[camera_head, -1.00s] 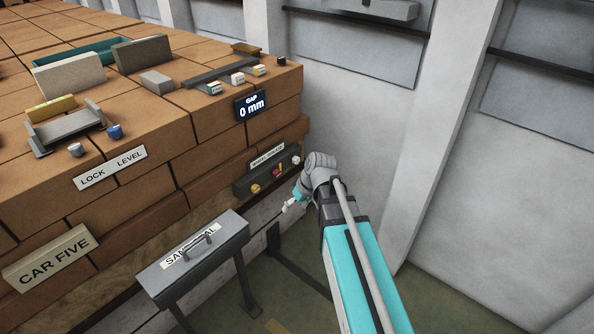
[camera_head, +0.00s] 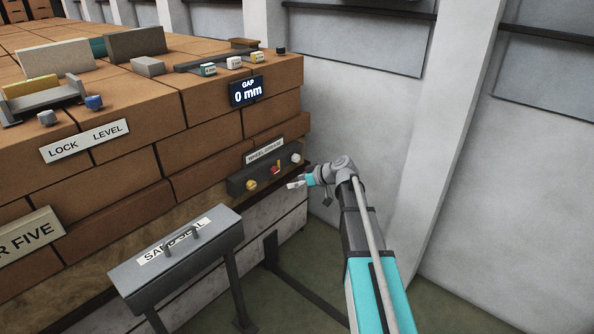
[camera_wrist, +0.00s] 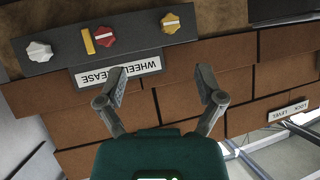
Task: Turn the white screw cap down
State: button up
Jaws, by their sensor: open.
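The white screw cap (camera_head: 296,158) sits at the right end of a dark panel (camera_head: 237,186) on the brick stack's side. In the wrist view, which is upside down to the lettering, the white cap (camera_wrist: 39,51) is at the panel's left end. My gripper (camera_head: 292,184) is just below and in front of the panel, apart from the cap. In the wrist view my gripper (camera_wrist: 162,84) has its fingers spread with nothing between them, over the brick beside the panel's label. The cap lies left of both fingers there.
On the same panel are a red knob (camera_wrist: 103,37), a yellow bar (camera_wrist: 88,41) and a yellow knob (camera_wrist: 170,23). A grey sand/seal stand (camera_head: 180,262) is at the lower left. A pale wall (camera_head: 360,120) rises at the right. A display (camera_head: 249,91) reads 0 mm.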

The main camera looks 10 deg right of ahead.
jog(key=w+d+f+n+t+y+b, duration=0.1)
jog(key=w+d+f+t+b, duration=0.25)
jog(key=w+d+b, duration=0.3)
jog(key=t+b, duration=0.4)
jog(key=b, duration=0.4)
send_near(298, 159)
jog(key=v, duration=0.3)
jog(key=shift+d+n, duration=0.2)
jog(key=shift+n, duration=0.2)
jog(key=x, duration=1.4)
jog(key=shift+s+a, duration=0.1)
jog(key=shift+s, duration=0.05)
jog(key=c, duration=1.1)
jog(key=shift+c, duration=0.2)
